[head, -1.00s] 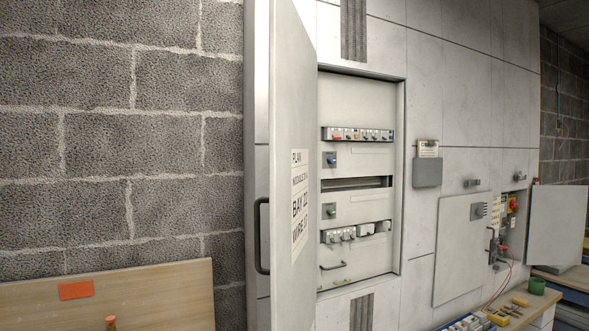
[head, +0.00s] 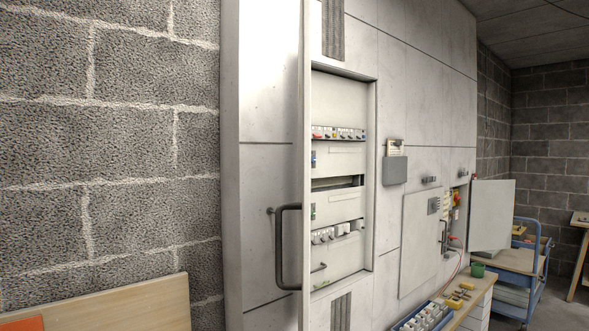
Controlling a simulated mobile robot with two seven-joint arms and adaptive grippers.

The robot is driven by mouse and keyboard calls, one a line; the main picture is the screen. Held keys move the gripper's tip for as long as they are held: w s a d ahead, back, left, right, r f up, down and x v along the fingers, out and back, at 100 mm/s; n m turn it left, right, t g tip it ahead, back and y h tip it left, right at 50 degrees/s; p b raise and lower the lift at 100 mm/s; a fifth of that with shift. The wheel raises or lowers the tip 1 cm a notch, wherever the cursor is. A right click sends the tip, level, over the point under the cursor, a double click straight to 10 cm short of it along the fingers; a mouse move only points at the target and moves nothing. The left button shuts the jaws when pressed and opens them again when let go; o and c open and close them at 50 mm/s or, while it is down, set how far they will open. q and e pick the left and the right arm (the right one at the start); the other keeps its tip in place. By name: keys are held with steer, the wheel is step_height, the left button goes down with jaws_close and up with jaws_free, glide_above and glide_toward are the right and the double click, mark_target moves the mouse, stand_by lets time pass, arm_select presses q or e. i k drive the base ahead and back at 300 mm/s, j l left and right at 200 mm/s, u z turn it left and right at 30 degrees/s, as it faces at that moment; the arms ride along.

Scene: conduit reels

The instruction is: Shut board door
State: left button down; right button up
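The board door (head: 304,120) shows in the head view as a tall pale panel seen almost edge-on, standing open at the left of the board's recess. Its dark bar handle (head: 289,248) sticks out to the left from its lower part. The open board (head: 340,95) behind it shows rows of breakers and switches; the door hides the board's left edge. Neither of my grippers is in view, and nothing is seen touching the door.
A second, smaller door (head: 492,215) stands open farther right. A bench (head: 470,302) with tools and a blue tray (head: 425,318) runs along the wall at lower right. A blue trolley (head: 535,262) stands beyond. A wooden board (head: 120,305) is at lower left.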

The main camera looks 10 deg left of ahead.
mark_target(293, 204)
steer(key=i+j, duration=0.1)
steer(key=j, duration=0.2)
steer(key=i+j+z, duration=0.1)
steer(key=j, duration=0.2)
steer(key=i+j, duration=0.15)
steer(key=j, duration=0.2)
steer(key=i+j+z, duration=0.1)
steer(key=j, duration=0.2)
